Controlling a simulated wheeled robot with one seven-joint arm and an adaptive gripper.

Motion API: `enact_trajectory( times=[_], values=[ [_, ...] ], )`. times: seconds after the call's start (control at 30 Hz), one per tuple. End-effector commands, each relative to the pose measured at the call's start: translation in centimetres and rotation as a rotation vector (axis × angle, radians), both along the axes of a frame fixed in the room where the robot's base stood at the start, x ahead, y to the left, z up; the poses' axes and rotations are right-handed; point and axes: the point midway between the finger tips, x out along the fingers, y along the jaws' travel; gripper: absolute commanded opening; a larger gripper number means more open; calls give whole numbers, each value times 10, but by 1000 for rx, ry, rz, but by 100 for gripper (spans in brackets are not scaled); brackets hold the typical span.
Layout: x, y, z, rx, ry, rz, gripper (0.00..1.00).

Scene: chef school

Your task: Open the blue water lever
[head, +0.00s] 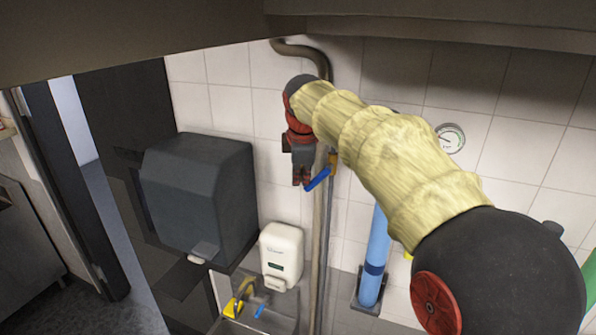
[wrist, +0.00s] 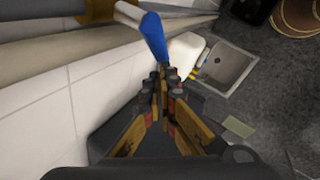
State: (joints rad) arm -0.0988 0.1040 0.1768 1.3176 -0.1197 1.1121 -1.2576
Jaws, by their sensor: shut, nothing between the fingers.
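The blue water lever (head: 318,179) sits on a vertical pipe against the tiled wall in the head view. It slants down to the left from its brass fitting (head: 333,160). My gripper (head: 301,182) points down just left of the lever's lower end, with its fingers together and nothing between them. In the wrist view the blue lever (wrist: 153,36) stands just beyond the fingertips of my gripper (wrist: 165,75). I cannot tell whether the fingertips touch the lever.
A dark dispenser box (head: 198,190) hangs on the wall to the left. A white soap dispenser (head: 282,255) hangs below, above a small sink (head: 250,318). A thick blue pipe (head: 374,260) and a round gauge (head: 450,138) are to the right. A dark overhang (head: 140,40) crosses the top.

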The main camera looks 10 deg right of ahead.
Motion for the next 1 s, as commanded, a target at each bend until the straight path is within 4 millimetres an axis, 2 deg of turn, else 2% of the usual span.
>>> enact_trajectory(
  times=[0.4, 1.0],
  values=[
    [-5, -7, -17, 2, -2, 0, 0],
    [-7, -10, -21, 2, -2, 0, 0]
  ],
)
